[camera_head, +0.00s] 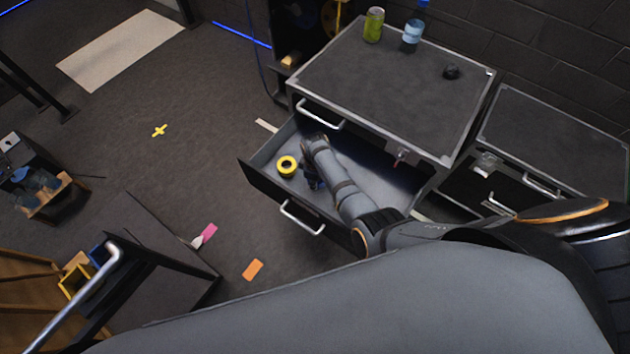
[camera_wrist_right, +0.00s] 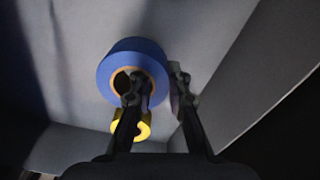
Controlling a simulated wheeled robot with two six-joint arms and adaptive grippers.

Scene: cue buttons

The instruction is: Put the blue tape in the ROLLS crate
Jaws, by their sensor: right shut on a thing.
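The blue tape (camera_wrist_right: 135,50) is a roll with a brown core, inside the pulled-out drawer (camera_head: 262,181). My right gripper (camera_wrist_right: 158,86) is shut on it, one finger at the core hole and the other outside its right side in the wrist view. In the head view my right arm reaches down into the drawer, and the gripper (camera_head: 314,183) is mostly hidden by the arm. A yellow roll (camera_head: 287,166) stands in the drawer beside it; it also shows in the wrist view (camera_wrist_right: 140,131). I see no readable ROLLS label. My left gripper is out of view.
A second cabinet (camera_head: 565,130) stands at right. Yellow and blue bins (camera_head: 75,281) are at lower left. Open floor lies left of the drawer.

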